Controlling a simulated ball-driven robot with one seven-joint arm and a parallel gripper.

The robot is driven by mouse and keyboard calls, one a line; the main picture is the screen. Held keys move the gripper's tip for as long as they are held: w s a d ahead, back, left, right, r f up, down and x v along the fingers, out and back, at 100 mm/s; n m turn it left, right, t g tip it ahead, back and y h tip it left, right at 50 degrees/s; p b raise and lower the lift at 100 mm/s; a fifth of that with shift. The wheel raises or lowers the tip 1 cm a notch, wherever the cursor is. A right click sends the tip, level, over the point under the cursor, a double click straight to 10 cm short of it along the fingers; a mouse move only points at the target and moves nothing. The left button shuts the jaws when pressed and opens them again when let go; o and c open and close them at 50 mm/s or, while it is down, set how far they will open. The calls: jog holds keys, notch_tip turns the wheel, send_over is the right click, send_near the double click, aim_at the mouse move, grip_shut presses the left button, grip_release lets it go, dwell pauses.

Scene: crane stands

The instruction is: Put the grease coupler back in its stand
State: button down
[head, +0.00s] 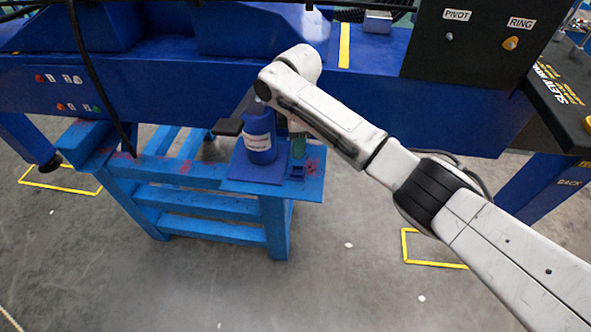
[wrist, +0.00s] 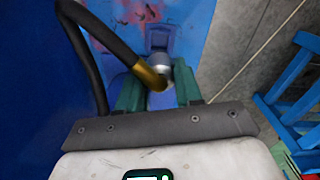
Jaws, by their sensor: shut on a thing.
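The grease coupler (wrist: 161,63), a silver end with a brass sleeve, has a thick black hose (wrist: 86,24) curving off to the left in the wrist view. My gripper (wrist: 158,88) is shut on the coupler, with one green finger on each side. The silver end is close to the small blue stand (wrist: 159,36). I cannot tell whether it touches or sits in the stand. In the head view, my gripper (head: 298,143) is low over the blue stand (head: 297,171) at the bench's right end; the coupler is hardly visible there behind my arm.
A blue labelled canister (head: 259,141) stands on a blue plate just left of my gripper. The blue bench (head: 180,170) has red scuffs. A large blue beam (head: 390,100) runs behind, and a black control panel (head: 478,45) is at upper right. Grey floor lies open in front.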

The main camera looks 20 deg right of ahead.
jog(key=shift+f+b, duration=1.85)
jog(key=shift+f, duration=0.55)
jog(key=shift+f, duration=0.2)
jog(key=shift+f+b, duration=0.55)
jog(key=shift+f, duration=0.5)
jog(key=c, duration=0.7)
grip_release()
jog(key=shift+o, duration=0.2)
jog(key=shift+r, duration=0.1)
jog(key=shift+r+p, duration=2.35)
jog(key=shift+r, duration=0.15)
